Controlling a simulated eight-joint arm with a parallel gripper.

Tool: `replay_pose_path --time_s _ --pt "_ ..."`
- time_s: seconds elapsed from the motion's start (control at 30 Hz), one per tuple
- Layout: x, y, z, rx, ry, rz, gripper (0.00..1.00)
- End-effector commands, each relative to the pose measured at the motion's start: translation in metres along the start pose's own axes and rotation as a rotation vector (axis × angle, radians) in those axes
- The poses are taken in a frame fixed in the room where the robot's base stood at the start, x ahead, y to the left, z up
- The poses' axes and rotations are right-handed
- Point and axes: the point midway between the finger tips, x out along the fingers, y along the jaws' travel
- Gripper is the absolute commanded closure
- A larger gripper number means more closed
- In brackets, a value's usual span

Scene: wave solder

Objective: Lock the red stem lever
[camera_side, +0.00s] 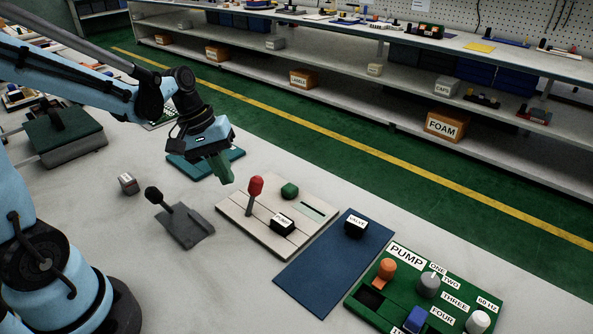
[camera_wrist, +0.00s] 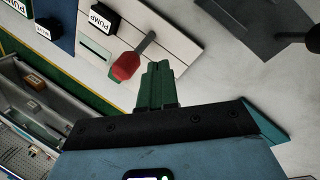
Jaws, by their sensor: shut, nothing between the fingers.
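The red stem lever (camera_side: 255,187) has a red knob on a grey stem and stands nearly upright on a pale slatted board (camera_side: 240,226). A black block labelled PUMP (camera_side: 282,224) and a green knob (camera_side: 290,190) are on the same board. In the wrist view the red knob (camera_wrist: 125,66) and its stem lie just beyond my fingertips, to the left. My gripper (camera_side: 227,180) has green fingers, shut and empty, above the table to the left of the lever in the side view. The fingers also show in the wrist view (camera_wrist: 156,68), apart from the knob.
A black-knobbed lever on a dark grey plate (camera_side: 187,228) stands left of the board. A blue mat (camera_side: 310,275) with a VALVE block (camera_side: 355,224) lies to the right, then a green PUMP panel (camera_side: 440,290) with several knobs. A teal pad (camera_side: 190,165) lies behind my gripper.

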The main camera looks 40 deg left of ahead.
Motion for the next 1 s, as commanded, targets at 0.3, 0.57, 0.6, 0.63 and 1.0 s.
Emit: replay_pose_path --time_s 0.3,0.57,0.6,0.63,1.0 --pt "-0.047 0.003 -0.012 0.0 0.0 0.0 1.0" --pt "-0.082 0.012 -0.022 -0.001 0.001 -0.001 1.0" --pt "-0.086 0.013 -0.023 -0.001 0.001 -0.001 1.0" --pt "-0.089 0.013 -0.024 -0.001 0.0 -0.001 1.0" --pt "-0.092 0.022 -0.005 0.118 0.081 -0.022 1.0"
